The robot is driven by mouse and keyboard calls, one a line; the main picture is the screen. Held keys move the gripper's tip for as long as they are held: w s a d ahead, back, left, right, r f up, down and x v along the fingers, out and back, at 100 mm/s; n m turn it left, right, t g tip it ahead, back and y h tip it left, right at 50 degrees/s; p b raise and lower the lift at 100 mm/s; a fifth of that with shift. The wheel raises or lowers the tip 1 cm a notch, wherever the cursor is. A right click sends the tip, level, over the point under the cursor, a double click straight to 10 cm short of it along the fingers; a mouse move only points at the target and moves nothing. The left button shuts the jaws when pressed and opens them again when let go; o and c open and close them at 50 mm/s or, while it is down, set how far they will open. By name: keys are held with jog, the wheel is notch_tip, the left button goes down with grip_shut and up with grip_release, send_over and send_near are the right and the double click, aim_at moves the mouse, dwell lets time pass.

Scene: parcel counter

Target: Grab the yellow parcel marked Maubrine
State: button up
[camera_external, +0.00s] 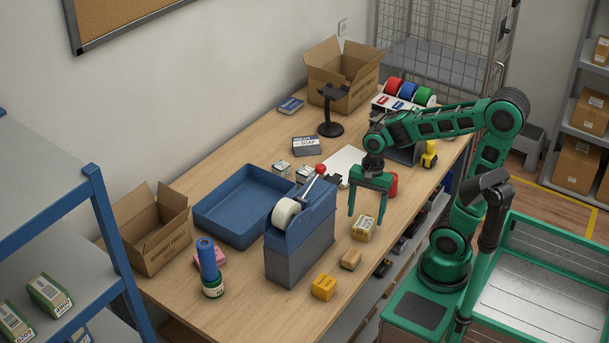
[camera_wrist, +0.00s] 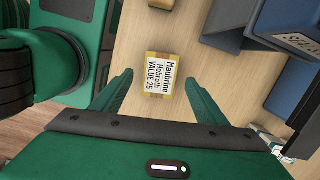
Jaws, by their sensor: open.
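The yellow parcel marked Maubrine (camera_wrist: 159,74) lies on the counter in the wrist view, its white label reading "Maubrine Hobrath VALUE 25". In the external view a yellow parcel with a pale label (camera_external: 362,229) lies just below my fingertips and appears to be the same one; its print is too small to read there. My gripper (camera_external: 365,219) points down, open and empty. In the wrist view my gripper (camera_wrist: 159,79) has one finger to each side of the parcel, with a gap on both sides. No contact shows.
A tan parcel (camera_external: 350,260) and another yellow parcel (camera_external: 323,287) lie nearer the camera on the counter (camera_external: 220,300). A tape dispenser on a grey block (camera_external: 300,257) stands left of my gripper. A blue tray (camera_external: 208,218) and a red object (camera_external: 392,186) are close by.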

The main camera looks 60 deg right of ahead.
aim_at(364, 222)
jog(key=f, duration=0.5)
jog(key=shift+a, duration=0.25)
jog(key=shift+c, duration=0.3)
jog(key=shift+r, duration=0.1)
jog(key=c, duration=1.2)
